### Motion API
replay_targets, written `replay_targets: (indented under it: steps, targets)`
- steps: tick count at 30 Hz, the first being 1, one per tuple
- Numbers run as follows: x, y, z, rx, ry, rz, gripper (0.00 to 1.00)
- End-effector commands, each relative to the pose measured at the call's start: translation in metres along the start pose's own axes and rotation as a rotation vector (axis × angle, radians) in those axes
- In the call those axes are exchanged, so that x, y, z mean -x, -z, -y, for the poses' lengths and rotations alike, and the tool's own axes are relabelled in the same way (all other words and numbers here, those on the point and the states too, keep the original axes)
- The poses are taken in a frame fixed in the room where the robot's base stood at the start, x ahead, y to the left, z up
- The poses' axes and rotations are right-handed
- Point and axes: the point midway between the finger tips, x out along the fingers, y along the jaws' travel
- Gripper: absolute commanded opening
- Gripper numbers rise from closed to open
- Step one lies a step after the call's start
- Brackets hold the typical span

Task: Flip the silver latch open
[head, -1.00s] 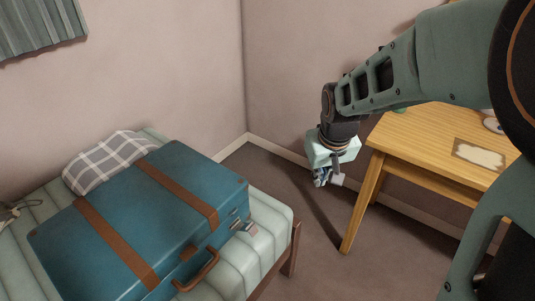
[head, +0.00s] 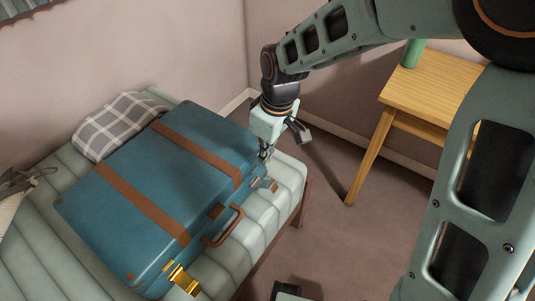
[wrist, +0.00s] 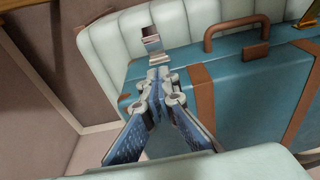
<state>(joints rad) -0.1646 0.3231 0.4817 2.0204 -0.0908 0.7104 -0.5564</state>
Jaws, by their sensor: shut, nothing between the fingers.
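The blue suitcase (head: 150,190) lies closed on the padded bench. The silver latch (head: 269,185) is on its front side near the right end. In the wrist view, the silver latch (wrist: 151,36) shows just beyond the fingertips, with a shiny plate sticking out from the suitcase over the bench. My gripper (head: 265,154) is above the suitcase's right end, close to the latch. Its fingers (wrist: 160,76) are shut and empty. I cannot tell whether the fingertips touch the latch.
A brown handle (head: 225,228) and a gold latch (head: 182,278) are farther along the suitcase front. A plaid cushion (head: 118,124) lies behind it. The light green bench (head: 285,190) has bare room in front. A wooden table (head: 440,95) stands at the right.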

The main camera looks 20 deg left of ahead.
Motion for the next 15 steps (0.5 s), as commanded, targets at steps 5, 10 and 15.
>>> replay_targets:
  steps: [5, 10, 15]
  targets:
    - [-0.045, -0.001, 0.002, 0.002, 0.004, 0.003, 0.0]
    - [-0.072, -0.009, 0.0, -0.003, 0.0, 0.002, 0.0]
    - [-0.085, -0.023, 0.0, -0.001, 0.0, 0.001, 0.0]
